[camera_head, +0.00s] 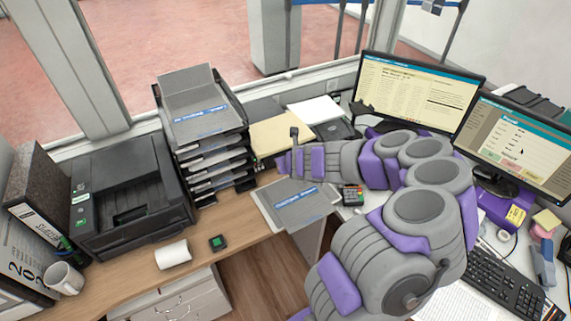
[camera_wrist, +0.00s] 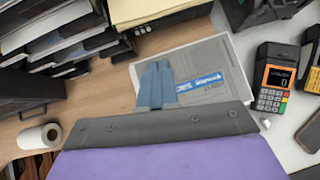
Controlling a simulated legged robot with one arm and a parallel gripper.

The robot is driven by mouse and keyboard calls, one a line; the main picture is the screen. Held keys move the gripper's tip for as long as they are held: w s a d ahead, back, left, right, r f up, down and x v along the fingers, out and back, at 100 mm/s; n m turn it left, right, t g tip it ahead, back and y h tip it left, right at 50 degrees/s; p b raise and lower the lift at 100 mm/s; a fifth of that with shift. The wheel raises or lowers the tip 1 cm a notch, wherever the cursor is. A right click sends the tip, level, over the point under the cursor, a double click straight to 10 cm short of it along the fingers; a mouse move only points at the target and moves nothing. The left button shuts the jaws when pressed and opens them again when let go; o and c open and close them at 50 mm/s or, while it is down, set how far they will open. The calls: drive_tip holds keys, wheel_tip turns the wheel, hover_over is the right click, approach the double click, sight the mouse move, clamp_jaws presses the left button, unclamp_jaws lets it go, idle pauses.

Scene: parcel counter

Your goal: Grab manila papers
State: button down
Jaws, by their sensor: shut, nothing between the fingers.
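In the wrist view the closed fingertips (camera_wrist: 156,72) are over grey printed papers (camera_wrist: 212,66) with a blue band, which also lie at the desk's front edge in the head view (camera_head: 290,206).
The black tray stack (camera_head: 213,150) stands left of my gripper, close by. A card reader (camera_head: 352,195) and a black device (camera_head: 334,130) are to the right. A printer (camera_head: 128,190), paper roll (camera_head: 173,254) and two monitors (camera_head: 415,90) are farther off.

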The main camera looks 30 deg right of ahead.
sight(273, 150)
drive_tip(key=w+f+b, duration=0.1)
drive_tip(key=w+f, duration=0.3)
drive_tip(key=w, duration=0.4)
drive_tip(key=shift+w+d+f+b, duration=0.2)
drive_tip(key=shift+w+d+b, duration=0.05)
drive_tip(key=shift+w+b, duration=0.1)
drive_tip(key=shift+a, duration=0.1)
drive_tip(key=shift+w+r+p, duration=0.15)
drive_tip(key=shift+w+p, duration=0.35)
drive_tip(key=shift+p, duration=0.1)
drive_tip(key=shift+w+d+p, duration=0.2)
drive_tip(key=shift+w+p, duration=0.3)
drive_tip(key=shift+w, duration=0.25)
